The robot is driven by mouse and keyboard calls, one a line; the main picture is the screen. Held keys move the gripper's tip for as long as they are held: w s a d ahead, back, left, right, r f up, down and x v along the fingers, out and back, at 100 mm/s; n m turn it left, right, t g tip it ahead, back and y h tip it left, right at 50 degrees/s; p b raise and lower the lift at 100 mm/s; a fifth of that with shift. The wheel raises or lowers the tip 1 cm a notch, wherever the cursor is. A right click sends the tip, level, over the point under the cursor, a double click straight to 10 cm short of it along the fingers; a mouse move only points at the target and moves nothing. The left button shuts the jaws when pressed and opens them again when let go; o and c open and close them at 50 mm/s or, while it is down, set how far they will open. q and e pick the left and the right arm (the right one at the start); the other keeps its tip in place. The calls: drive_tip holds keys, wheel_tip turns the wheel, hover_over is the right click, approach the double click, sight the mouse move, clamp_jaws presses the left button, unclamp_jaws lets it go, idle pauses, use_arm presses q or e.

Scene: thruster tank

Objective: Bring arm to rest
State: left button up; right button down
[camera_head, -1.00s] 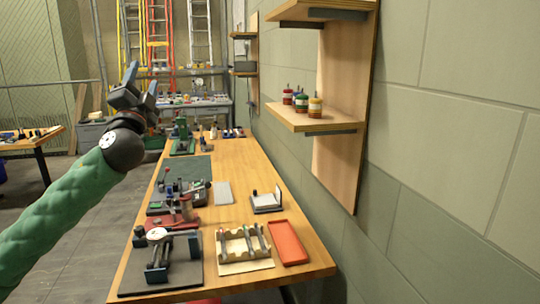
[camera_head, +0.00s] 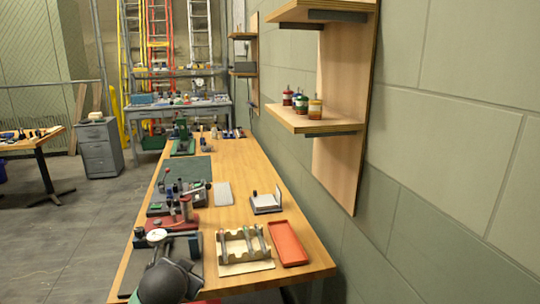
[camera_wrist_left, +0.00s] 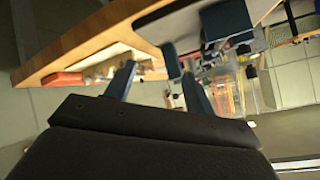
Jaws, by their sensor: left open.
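In the left wrist view my left gripper (camera_wrist_left: 158,72) shows as two dark blue fingers standing apart, with nothing between them. The view is tilted, and the bench lies beyond the fingers. My right gripper is in neither view.
A wall shelf (camera_head: 300,118) with small jars overhangs the right. Open floor (camera_head: 80,230) lies left.

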use_arm(q)
drive_tip(key=s+d+f+n+g+h, duration=0.1)
drive_tip(key=s+d+f+g, duration=0.1)
drive_tip(key=s+f, duration=0.7)
drive_tip(key=s+d+f+n+g+h, duration=0.1)
drive_tip(key=s+d+f+g, duration=0.2)
drive_tip(key=s+f, duration=0.7)
drive_tip(key=s+d+f+g, duration=0.2)
drive_tip(key=s+f, duration=0.8)
drive_tip(key=s, duration=0.5)
drive_tip(key=shift+s+d+n+g+h, duration=0.15)
drive_tip(key=shift+d+n+g+h, duration=0.2)
drive_tip(key=shift+g, duration=0.45)
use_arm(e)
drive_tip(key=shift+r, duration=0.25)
use_arm(q)
drive_tip(key=shift+a, duration=0.15)
